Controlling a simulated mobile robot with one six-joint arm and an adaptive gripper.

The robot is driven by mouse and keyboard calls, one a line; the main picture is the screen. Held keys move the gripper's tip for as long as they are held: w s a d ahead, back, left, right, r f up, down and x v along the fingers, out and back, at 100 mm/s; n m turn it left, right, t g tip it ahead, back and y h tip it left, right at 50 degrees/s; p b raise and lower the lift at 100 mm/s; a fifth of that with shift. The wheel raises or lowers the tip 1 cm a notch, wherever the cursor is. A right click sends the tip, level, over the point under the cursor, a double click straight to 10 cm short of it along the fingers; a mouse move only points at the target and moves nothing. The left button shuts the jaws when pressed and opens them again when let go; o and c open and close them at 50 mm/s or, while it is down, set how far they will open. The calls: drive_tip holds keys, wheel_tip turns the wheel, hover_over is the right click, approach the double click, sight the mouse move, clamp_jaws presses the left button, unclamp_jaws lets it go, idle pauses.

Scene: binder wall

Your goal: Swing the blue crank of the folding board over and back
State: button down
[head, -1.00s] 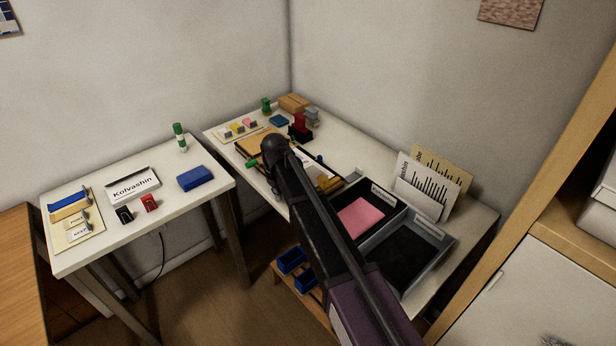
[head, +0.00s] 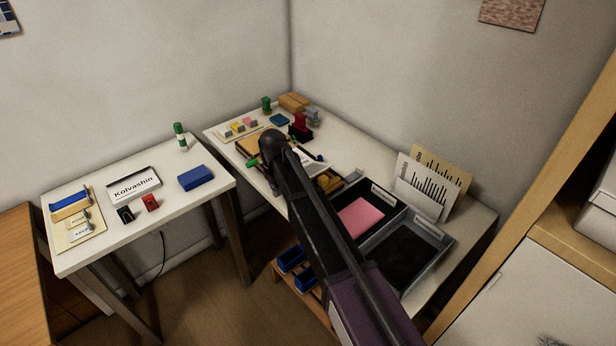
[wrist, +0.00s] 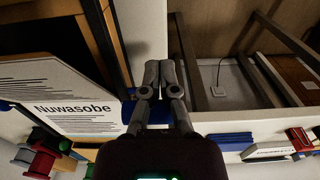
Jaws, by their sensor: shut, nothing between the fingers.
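A blue cylindrical part (wrist: 129,112), which looks like the crank's grip, sits behind my fingers in the wrist view. My gripper (wrist: 158,64) is shut and empty, its two fingers together in front of this part. I cannot tell whether they touch it. In the wrist view, a white card reading Nuwasobe (wrist: 75,108) lies to the left of the fingers. It also shows in the head view (head: 312,163), partly behind my arm. My arm hides much of the board area in the head view, and the crank's full shape is not clear.
Black and grey trays (head: 440,232) stand to the right of my arm, with upright cards (head: 420,190) behind them. A red stamp (head: 300,122) stands beyond my wrist. The left table (head: 90,240) holds a blue box (head: 196,178) and a name sign; a gap separates the tables.

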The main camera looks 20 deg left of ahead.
drive_tip(key=shift+r, duration=0.15)
drive_tip(key=shift+w+a+r+p, duration=0.3)
drive_tip(key=shift+a+r+p, duration=0.25)
drive_tip(key=shift+r+p, duration=0.4)
drive_tip(key=shift+a, duration=0.1)
